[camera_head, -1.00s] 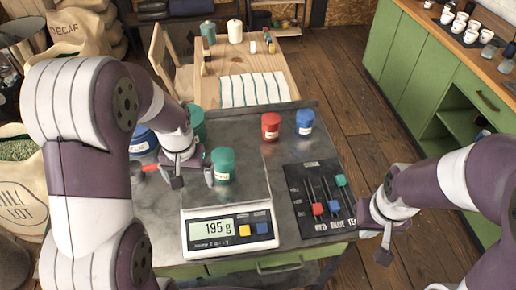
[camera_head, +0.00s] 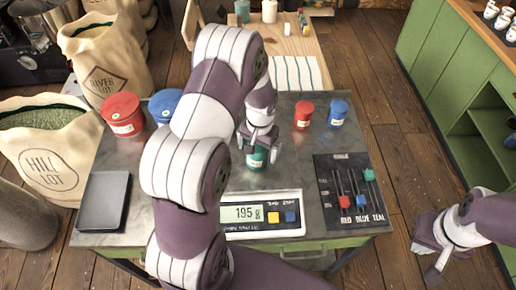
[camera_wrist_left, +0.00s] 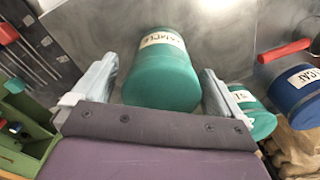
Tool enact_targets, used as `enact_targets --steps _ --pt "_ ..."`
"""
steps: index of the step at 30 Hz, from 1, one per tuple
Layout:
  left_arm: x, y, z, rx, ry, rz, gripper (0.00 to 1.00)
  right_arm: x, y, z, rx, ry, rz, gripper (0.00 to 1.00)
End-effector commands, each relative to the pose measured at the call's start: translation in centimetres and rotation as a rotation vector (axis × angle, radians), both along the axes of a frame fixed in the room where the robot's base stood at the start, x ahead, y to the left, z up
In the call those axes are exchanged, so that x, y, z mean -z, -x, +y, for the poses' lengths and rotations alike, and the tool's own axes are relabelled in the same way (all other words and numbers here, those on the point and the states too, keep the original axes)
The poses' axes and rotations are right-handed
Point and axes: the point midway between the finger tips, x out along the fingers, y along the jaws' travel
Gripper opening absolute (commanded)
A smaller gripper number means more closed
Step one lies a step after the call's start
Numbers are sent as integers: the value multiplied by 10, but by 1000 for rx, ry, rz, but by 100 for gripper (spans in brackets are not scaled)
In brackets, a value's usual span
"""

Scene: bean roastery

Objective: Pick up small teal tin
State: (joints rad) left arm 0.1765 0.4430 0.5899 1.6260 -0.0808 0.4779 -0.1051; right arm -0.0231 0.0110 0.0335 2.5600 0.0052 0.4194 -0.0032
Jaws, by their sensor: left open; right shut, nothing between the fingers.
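The small teal tin (camera_head: 257,160) stands on the scale in the head view, partly hidden by my left gripper (camera_head: 258,143). The left gripper is open and comes down over the tin from above. In the left wrist view the teal tin (camera_wrist_left: 165,78) with a white "SAMPLE" label lies between the two open fingers, with a gap on either side. My right gripper (camera_head: 433,262) is shut and empty, off the right side of the table.
The scale (camera_head: 250,232) reads 195 g. A small red tin (camera_head: 303,115) and small blue tin (camera_head: 338,112) stand at the back right. A slider panel (camera_head: 348,190) lies right. A larger teal tin (camera_wrist_left: 258,118) and blue tin (camera_wrist_left: 297,88) show in the wrist view.

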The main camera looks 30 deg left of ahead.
Motion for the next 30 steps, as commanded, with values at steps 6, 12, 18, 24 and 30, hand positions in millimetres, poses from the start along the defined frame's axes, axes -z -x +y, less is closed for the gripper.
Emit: enact_targets --steps 6,12,18,24,30 --pt "28 0 3 0 0 1 100 -14 0 0 0 0 0 0" --pt "29 0 3 -1 0 0 100 -12 0 0 0 0 0 0" --pt "29 0 3 0 0 -1 36 -12 0 0 0 0 0 0" --pt "29 0 3 -1 0 -1 30 -12 0 0 0 0 0 0" --pt "19 -2 3 0 -1 -5 30 -6 0 0 0 0 0 0"
